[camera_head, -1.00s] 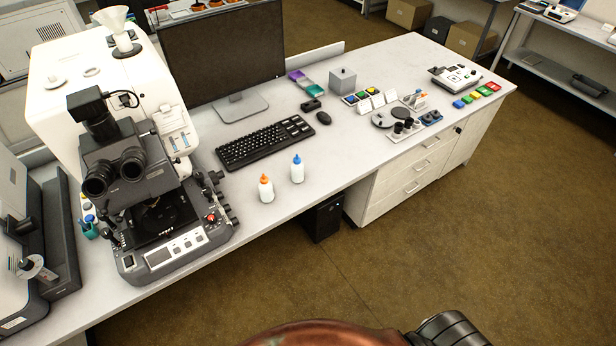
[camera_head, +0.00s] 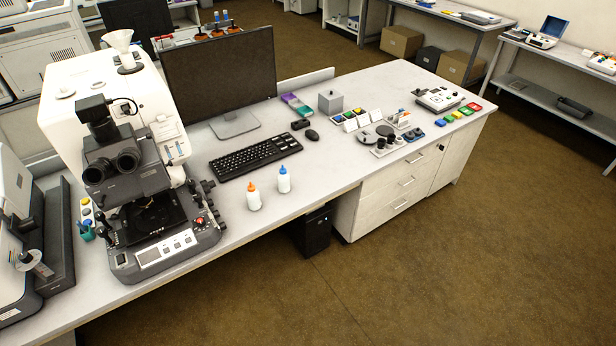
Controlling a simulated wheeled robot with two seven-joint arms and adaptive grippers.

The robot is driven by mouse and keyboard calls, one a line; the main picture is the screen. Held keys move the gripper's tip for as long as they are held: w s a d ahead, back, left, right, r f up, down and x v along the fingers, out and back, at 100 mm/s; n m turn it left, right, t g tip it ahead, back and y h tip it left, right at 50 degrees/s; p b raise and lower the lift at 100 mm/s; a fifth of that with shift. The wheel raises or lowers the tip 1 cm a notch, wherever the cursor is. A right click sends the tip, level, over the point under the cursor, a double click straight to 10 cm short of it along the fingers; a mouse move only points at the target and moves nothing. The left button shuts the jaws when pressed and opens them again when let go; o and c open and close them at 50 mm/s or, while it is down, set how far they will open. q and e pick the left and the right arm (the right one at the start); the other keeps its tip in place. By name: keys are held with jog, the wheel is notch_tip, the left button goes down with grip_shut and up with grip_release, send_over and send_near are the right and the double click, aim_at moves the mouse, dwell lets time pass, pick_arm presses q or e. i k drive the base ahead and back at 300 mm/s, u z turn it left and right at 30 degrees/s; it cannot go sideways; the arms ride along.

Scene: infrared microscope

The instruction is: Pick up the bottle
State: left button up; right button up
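Two small white bottles stand upright on the table, near its front edge and in front of the keyboard. One bottle (camera_head: 254,199) has an orange cap. The other bottle (camera_head: 284,182) has a blue cap and stands just to its right, a little farther back. They stand apart from each other. Neither of my grippers shows in the head view, and nothing touches the bottles.
A microscope (camera_head: 140,200) stands left of the bottles. Behind them are a keyboard (camera_head: 255,157) and a monitor (camera_head: 222,75). Small instruments and colored blocks (camera_head: 460,113) lie on the right of the table (camera_head: 330,180). The floor in front is clear.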

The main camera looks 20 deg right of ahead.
aim_at(283, 177)
jog(key=z, duration=0.55)
jog(key=i, duration=0.75)
jog(key=z, duration=0.4)
